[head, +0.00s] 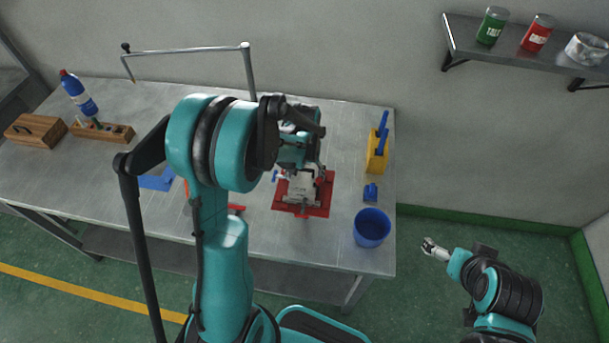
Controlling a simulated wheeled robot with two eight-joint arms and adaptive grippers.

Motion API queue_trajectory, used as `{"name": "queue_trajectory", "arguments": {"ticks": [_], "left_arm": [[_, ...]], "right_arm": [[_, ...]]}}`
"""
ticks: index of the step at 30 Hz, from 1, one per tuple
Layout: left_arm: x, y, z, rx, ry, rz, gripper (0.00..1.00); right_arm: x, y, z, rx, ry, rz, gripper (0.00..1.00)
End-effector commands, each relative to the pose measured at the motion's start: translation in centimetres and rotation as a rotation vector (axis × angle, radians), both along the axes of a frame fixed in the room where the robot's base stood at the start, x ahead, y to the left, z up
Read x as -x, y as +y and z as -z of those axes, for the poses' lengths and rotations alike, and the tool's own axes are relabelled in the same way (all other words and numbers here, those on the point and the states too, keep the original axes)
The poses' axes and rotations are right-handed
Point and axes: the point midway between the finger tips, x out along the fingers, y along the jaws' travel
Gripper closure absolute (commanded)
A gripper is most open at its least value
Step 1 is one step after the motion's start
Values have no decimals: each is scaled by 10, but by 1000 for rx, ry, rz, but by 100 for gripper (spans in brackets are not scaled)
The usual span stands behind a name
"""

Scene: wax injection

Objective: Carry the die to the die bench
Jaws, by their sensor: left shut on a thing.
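My left arm reaches over the metal bench (345,130), and its gripper (302,186) points down at a red plate (322,207). The gripper is shut on the die (303,199), a pale grey metal block that is mostly hidden by the gripper and wrist. I cannot tell whether the die touches the red plate. My right gripper (428,246) is off the bench at the lower right, above the green floor. It is empty, and its small fingers look apart.
A blue cup (372,228), a small blue block (370,193) and a yellow holder (377,155) with blue tools line the right side. A wooden box (35,131), a wooden rack (101,131) and a blue bottle (79,94) stand left. A wall shelf (510,42) holds cans.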

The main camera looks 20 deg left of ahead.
Motion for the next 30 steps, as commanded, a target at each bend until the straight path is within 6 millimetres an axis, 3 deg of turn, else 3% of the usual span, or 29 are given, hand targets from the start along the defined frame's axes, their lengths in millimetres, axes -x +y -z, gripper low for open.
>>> {"name": "queue_trajectory", "arguments": {"ticks": [1, 2, 4, 17, 30], "left_arm": [[0, 0, 1, 0, 0, 0, 90], [0, 0, 0, 0, 0, 0, 22], [0, 0, 0, 0, 0, 0, 6], [0, 0, -6, 0, 0, 0, 6], [0, 0, -94, 0, 0, 0, 6]], "right_arm": [[0, 0, 1, 0, 0, 0, 0], [0, 0, 1, 0, 0, 0, 0], [0, 0, 0, 0, 0, 0, 0], [0, 0, 0, 0, 0, 0, 0], [0, 0, 0, 0, 0, 0, 0]]}}
